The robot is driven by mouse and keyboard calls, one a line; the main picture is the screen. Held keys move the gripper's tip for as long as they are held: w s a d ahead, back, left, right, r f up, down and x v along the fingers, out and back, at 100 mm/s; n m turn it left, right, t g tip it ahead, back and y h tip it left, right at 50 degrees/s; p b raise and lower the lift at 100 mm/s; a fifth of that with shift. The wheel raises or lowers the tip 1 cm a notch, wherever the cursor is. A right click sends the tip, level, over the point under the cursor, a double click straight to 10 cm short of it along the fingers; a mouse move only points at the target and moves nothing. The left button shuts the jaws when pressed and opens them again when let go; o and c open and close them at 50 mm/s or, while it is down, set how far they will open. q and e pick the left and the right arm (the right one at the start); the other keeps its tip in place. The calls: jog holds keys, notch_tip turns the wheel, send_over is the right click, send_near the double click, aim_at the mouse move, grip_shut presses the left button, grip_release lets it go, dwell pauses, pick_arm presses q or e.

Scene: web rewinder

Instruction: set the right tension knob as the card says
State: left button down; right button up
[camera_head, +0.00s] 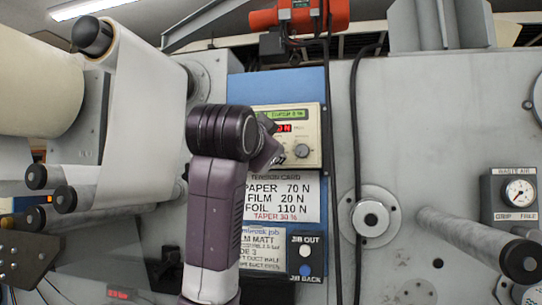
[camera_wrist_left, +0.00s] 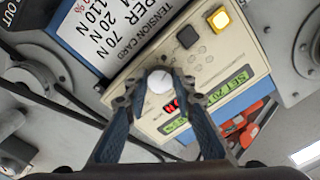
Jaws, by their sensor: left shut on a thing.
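The tension panel (camera_head: 313,113) is cream, with a green display (camera_head: 287,114) and a red display (camera_head: 284,128) partly hidden by my arm. Its pale round right tension knob (camera_head: 302,151) sits at the lower right. In the left wrist view my left gripper (camera_wrist_left: 160,88) is shut on this knob (camera_wrist_left: 160,81), a finger on either side. The red display ends in "0 N"; its leading digits are hidden. The tension card (camera_head: 268,198) below reads paper 70 N, film 20 N, foil 110 N, taper 30 %. My right gripper is not in view.
A job sheet (camera_head: 262,249), partly covered by my arm, shows "LM MATT". A jib box (camera_head: 305,255) hangs beside it. Rollers (camera_head: 470,243) project at both sides.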

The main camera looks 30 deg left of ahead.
pick_arm(q)
jog(key=shift+m, duration=0.6)
jog(key=c, duration=1.6)
grip_release()
jog(key=shift+w, duration=0.1)
jog(key=v, duration=0.7)
jog(key=shift+s, duration=0.25)
